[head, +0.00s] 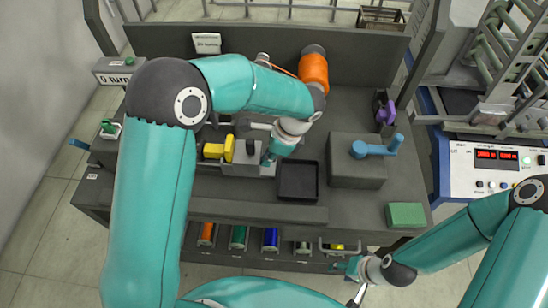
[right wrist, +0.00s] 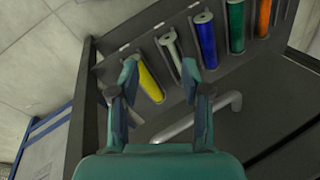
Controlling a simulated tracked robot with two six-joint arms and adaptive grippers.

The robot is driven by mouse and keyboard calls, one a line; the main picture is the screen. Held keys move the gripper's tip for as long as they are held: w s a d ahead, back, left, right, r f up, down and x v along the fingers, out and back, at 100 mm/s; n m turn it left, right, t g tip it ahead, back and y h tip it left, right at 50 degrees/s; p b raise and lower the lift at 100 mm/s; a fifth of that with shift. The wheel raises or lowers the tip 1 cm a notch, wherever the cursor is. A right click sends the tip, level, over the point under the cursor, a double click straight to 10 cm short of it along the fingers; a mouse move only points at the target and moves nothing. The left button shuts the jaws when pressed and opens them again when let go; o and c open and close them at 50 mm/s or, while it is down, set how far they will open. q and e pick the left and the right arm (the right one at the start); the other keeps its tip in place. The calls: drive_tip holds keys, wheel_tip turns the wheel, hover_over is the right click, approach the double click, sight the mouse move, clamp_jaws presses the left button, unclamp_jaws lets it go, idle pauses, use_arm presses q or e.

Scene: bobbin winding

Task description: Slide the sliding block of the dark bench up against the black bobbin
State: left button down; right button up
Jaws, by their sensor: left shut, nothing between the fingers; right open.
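The dark bench (head: 350,215) fills the middle of the head view. On it, a grey block (head: 240,167) sits on a light rail, with yellow parts (head: 214,151) at its left and a small dark upright part (head: 250,147) on it. I cannot tell for sure which part is the black bobbin; my left arm covers part of this area. My left gripper (head: 269,158) is shut and empty, just right of the grey block; contact is unclear. My right gripper (head: 350,270) is open by the front rack; the right wrist view shows its fingers (right wrist: 160,78) near a yellow spool (right wrist: 150,82).
A black tray (head: 298,181) lies right of the grey block. A grey box (head: 357,172) with a blue crank (head: 378,147) and a green block (head: 405,215) stand further right. The front rack holds several coloured spools (head: 270,238). A bar handle (right wrist: 200,118) is beside my right gripper.

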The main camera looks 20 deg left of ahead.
use_arm(q)
drive_tip(key=shift+s+a, duration=0.1)
drive_tip(key=shift+a, duration=0.35)
